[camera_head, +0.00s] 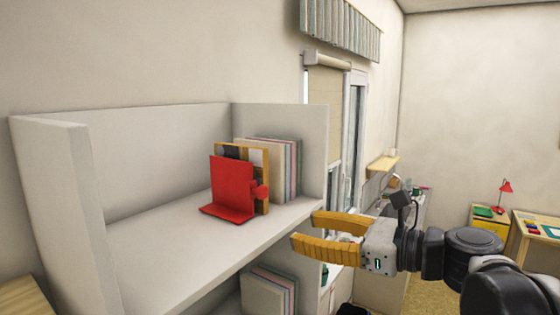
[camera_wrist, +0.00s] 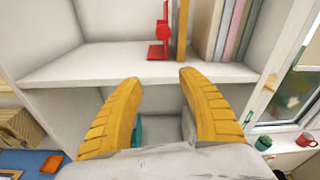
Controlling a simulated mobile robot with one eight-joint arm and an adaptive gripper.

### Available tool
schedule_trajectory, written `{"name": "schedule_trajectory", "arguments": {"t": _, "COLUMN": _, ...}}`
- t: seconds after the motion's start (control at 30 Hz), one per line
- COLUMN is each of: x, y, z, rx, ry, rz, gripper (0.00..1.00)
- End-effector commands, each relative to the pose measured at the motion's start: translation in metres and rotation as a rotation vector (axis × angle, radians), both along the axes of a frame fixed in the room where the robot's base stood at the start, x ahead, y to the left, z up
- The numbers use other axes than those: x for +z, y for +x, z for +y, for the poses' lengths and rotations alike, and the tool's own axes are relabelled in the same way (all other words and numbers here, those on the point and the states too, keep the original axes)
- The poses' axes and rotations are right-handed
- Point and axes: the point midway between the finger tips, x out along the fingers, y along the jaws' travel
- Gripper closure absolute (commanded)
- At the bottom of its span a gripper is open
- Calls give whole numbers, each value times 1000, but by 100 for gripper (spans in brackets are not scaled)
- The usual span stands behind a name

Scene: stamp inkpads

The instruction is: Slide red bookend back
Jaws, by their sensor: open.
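The red bookend (camera_head: 232,188) stands upright on the white shelf (camera_head: 150,245), its flat foot reaching left along the shelf. Several upright books (camera_head: 285,165) stand to its right, the nearest with a yellow-brown edge. In the wrist view the red bookend (camera_wrist: 161,35) shows at the top centre, near the shelf's front, with the books (camera_wrist: 225,25) to its right. My gripper (camera_head: 302,231) is open and empty, in front of the shelf's front edge and apart from the bookend. In the wrist view its two yellow fingers (camera_wrist: 160,80) are spread below the bookend.
White side walls (camera_head: 62,190) close the shelf at both ends. The shelf surface left of the bookend is clear. More books (camera_head: 268,290) stand on the lower level. A window (camera_head: 350,120) and a counter with mugs (camera_wrist: 306,138) are to the right.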

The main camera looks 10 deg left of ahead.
Motion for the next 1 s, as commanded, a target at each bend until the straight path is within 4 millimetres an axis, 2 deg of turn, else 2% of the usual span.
{"name": "schedule_trajectory", "arguments": {"t": 0.03, "x": 25, "y": 5, "z": 2, "rx": 3, "ry": 57, "rz": 39, "gripper": 53}}
{"name": "schedule_trajectory", "arguments": {"t": 0.1, "x": 41, "y": 10, "z": 4, "rx": 7, "ry": 120, "rz": 83, "gripper": 53}}
{"name": "schedule_trajectory", "arguments": {"t": 0.2, "x": 50, "y": 14, "z": 8, "rx": 12, "ry": 164, "rz": 115, "gripper": 53}}
{"name": "schedule_trajectory", "arguments": {"t": 0.37, "x": 51, "y": 21, "z": 27, "rx": 15, "ry": 173, "rz": 122, "gripper": 53}}
{"name": "schedule_trajectory", "arguments": {"t": 0.7, "x": 51, "y": 46, "z": 87, "rx": 13, "ry": 171, "rz": 120, "gripper": 53}}
{"name": "schedule_trajectory", "arguments": {"t": 0.83, "x": 50, "y": 52, "z": 100, "rx": 12, "ry": 170, "rz": 119, "gripper": 53}}
{"name": "schedule_trajectory", "arguments": {"t": 1.0, "x": 49, "y": 54, "z": 105, "rx": 11, "ry": 170, "rz": 119, "gripper": 53}}
